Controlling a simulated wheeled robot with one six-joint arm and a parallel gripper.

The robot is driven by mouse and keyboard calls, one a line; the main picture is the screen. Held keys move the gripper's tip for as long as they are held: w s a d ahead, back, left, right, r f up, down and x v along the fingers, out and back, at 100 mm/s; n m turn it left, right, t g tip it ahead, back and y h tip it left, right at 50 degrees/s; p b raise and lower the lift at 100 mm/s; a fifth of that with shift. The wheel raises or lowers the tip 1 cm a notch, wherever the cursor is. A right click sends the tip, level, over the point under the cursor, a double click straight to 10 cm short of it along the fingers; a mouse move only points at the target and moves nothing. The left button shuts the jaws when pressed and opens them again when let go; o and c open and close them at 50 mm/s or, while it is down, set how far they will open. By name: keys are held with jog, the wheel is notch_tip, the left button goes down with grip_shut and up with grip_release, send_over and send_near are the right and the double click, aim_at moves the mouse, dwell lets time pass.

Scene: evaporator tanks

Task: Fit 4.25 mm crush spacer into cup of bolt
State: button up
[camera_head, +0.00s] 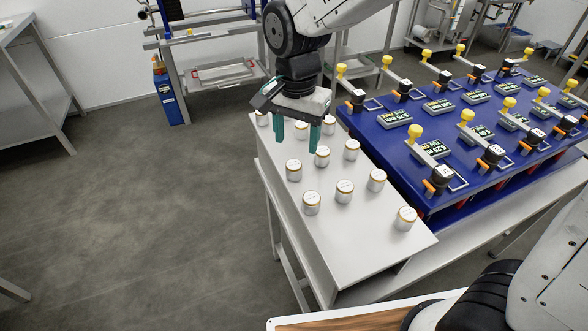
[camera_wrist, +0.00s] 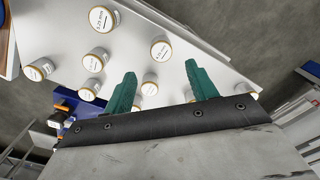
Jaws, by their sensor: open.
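Several white round spacers with gold rims stand on the white table; front ones include one at the left (camera_head: 312,203), one in the middle (camera_head: 345,191) and one at the right (camera_head: 405,218). Their labels are too small to read in the head view, so I cannot tell which is 4.25 mm. My gripper (camera_head: 297,140) is open above the back rows, its green fingers pointing down. In the wrist view, a spacer (camera_wrist: 149,88) shows between the open fingers, apparently not held. The blue bench (camera_head: 390,155) carries several yellow-knobbed units with size displays. I cannot single out the bolt cup.
Spacers stand close together around my fingers. The white table's front part (camera_head: 365,250) is bare. Grey floor (camera_head: 150,210) lies open at the left.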

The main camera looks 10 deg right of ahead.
aim_at(294, 164)
jog(key=f, duration=0.8)
jog(key=shift+s+a, duration=0.1)
jog(key=shift+a, duration=0.2)
jog(key=c, duration=1.1)
